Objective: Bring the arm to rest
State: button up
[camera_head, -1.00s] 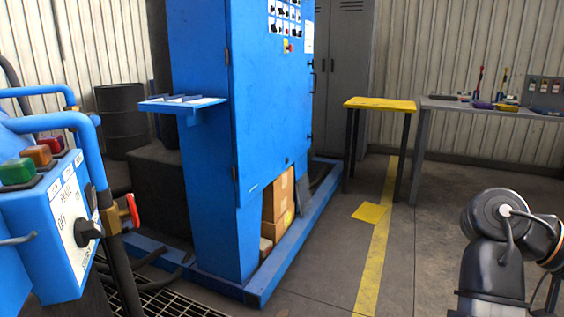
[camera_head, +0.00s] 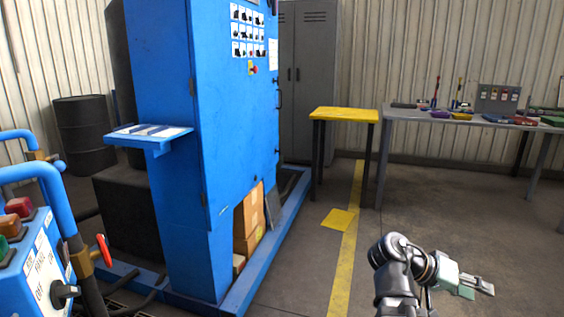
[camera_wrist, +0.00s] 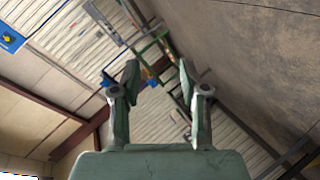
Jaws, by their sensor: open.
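My arm shows at the lower right of the head view, with my gripper (camera_head: 478,289) pointing to the right over the bare floor. In the wrist view my gripper (camera_wrist: 158,80) has its two fingers apart, with nothing between them. It touches nothing that I can see. The wrist view is tilted and shows the wall and floor beyond the fingers.
A blue cabinet (camera_head: 205,100) with a small shelf (camera_head: 148,135) stands left of centre. A blue control box (camera_head: 40,265) with pipes is at the lower left. A yellow-topped table (camera_head: 344,114) and a grey workbench (camera_head: 440,117) with tools stand behind. The floor at right is clear.

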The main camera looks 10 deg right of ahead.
jog(key=w+a+f+n+y+p, duration=0.1)
jog(key=a+f+n+y+p, duration=0.2)
jog(key=f, duration=0.4)
jog(key=w+a+f+n+t+y+p, duration=0.1)
jog(key=a+f+n+p, duration=0.1)
jog(key=a+f+p, duration=0.45)
jog(key=w+a+f+n+y+p, duration=0.2)
jog(key=f+n+p, duration=0.1)
jog(key=f, duration=0.6)
jog(key=s+a+f+g+y+p, duration=0.1)
jog(key=s+a+f+y+p, duration=0.1)
jog(key=s+a+f+p, duration=0.2)
jog(key=s+a+f+g+y+p, duration=0.2)
jog(key=s+a+f+p, duration=0.2)
jog(key=s+a, duration=0.4)
jog(key=s+a+f+n+g+y+p, duration=0.1)
jog(key=s+a+f+p, duration=0.3)
jog(key=s, duration=0.8)
jog(key=a+y+p, duration=0.1)
jog(key=a+p, duration=0.1)
jog(key=a, duration=0.1)
jog(key=shift+s+f+y, duration=0.15)
jog(key=shift+f+y, duration=0.2)
jog(key=shift+y, duration=0.05)
